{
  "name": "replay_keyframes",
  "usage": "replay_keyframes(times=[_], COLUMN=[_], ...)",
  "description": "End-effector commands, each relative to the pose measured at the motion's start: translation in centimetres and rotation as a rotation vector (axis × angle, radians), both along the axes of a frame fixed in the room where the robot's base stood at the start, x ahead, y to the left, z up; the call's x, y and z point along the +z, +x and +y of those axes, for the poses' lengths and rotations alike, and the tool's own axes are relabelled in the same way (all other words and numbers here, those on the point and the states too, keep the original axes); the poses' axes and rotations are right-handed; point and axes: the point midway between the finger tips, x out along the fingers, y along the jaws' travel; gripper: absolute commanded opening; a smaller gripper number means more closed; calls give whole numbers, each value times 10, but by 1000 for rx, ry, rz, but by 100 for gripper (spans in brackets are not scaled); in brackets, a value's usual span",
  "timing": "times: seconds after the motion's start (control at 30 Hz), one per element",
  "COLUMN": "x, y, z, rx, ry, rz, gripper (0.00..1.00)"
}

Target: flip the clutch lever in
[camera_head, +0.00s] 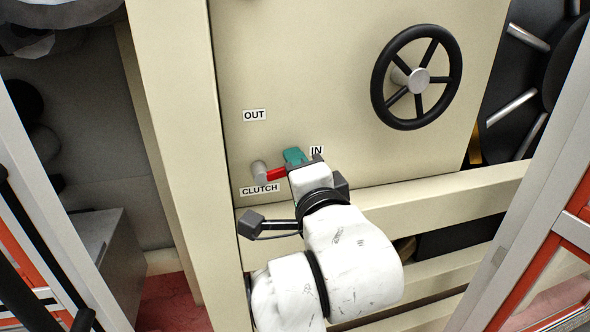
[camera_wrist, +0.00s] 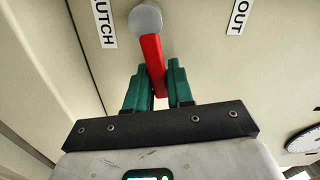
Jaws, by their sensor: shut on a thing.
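The clutch lever is a red bar (camera_head: 277,174) on a round grey pivot (camera_head: 259,171) on the cream panel. My gripper (camera_head: 294,157) has teal fingers and is at the lever's free end. In the wrist view the red lever (camera_wrist: 152,62) runs from the grey knob down between the two teal fingers, which are shut on it. The lever's tip is partly hidden by the fingers.
The OUT label (camera_head: 255,115) is above the pivot and the CLUTCH label (camera_head: 260,189) below it. A black handwheel (camera_head: 416,77) stands out from the panel at upper right. A cream horizontal beam (camera_head: 450,195) runs below the panel, close to my arm.

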Motion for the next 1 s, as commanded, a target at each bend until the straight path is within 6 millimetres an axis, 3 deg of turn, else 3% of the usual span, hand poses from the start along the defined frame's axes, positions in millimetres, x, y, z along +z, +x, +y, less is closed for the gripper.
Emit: replay_keyframes(times=[0.6, 0.63, 0.83, 1.0], x=[-3, -3, -3, -3], y=[1, 1, 0, 0], z=[-2, -2, -1, -1], rx=[-3, -3, -2, -1], ry=[41, 41, 40, 39], rz=[14, 14, 13, 12], gripper=[0, 24, 43, 43])
